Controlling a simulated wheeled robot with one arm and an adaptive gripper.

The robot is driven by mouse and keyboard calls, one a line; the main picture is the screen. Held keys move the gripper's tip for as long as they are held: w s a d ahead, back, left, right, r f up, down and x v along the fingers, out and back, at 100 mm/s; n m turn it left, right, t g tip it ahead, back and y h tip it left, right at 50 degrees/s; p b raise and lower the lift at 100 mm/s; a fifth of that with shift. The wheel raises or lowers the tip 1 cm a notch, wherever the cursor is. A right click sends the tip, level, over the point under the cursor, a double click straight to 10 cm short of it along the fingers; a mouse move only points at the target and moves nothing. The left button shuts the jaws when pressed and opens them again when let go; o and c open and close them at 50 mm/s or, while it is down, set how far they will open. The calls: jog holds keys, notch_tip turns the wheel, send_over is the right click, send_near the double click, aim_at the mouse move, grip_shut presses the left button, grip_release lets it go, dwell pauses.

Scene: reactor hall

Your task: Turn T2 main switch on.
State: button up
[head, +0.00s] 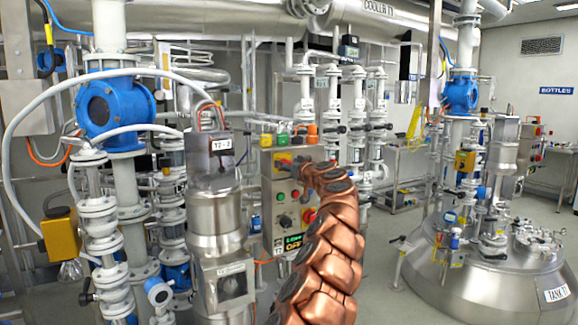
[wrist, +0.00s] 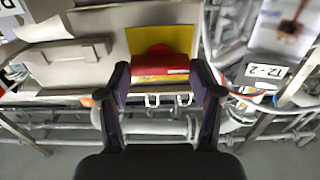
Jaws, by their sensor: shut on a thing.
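A grey control box (head: 268,205) stands near the middle of the head view, partly hidden behind my copper-coloured arm. A yellow plate (head: 283,159) with a red part shows at its top. In the wrist view the yellow plate (wrist: 180,38) carries a red switch handle (wrist: 160,66). My gripper (wrist: 164,82) has one dark finger on each side of this handle and is shut on it. The handle lies crosswise between the fingertips. In the head view my arm's end covers the switch area, so the grip is hidden there.
A steel housing labelled T2-2 (head: 222,145) stands just left of the box; its label (wrist: 265,71) also shows in the wrist view. Coloured blocks (head: 285,133) sit above the box. A large tank (head: 480,275) stands at right, with open floor behind.

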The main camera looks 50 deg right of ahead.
jog(key=shift+f+m+b, duration=0.2)
jog(key=shift+m+b, duration=0.1)
jog(key=shift+b, duration=0.2)
jog(key=m, duration=0.4)
jog(key=m+b, duration=0.1)
jog(key=m, duration=0.2)
jog(key=shift+d+r, duration=0.15)
jog(key=shift+r, duration=0.1)
jog(key=m+p, duration=0.3)
jog(key=m, duration=0.3)
jog(key=shift+s+d, duration=0.1)
jog(key=shift+f+m+p, duration=0.15)
jog(key=shift+m+p, duration=0.35)
jog(key=shift+m, duration=0.55)
jog(key=shift+f+m+p, duration=0.1)
jog(key=shift+m+p, duration=0.35)
jog(key=shift+m, duration=0.6)
jog(key=o, duration=1.1)
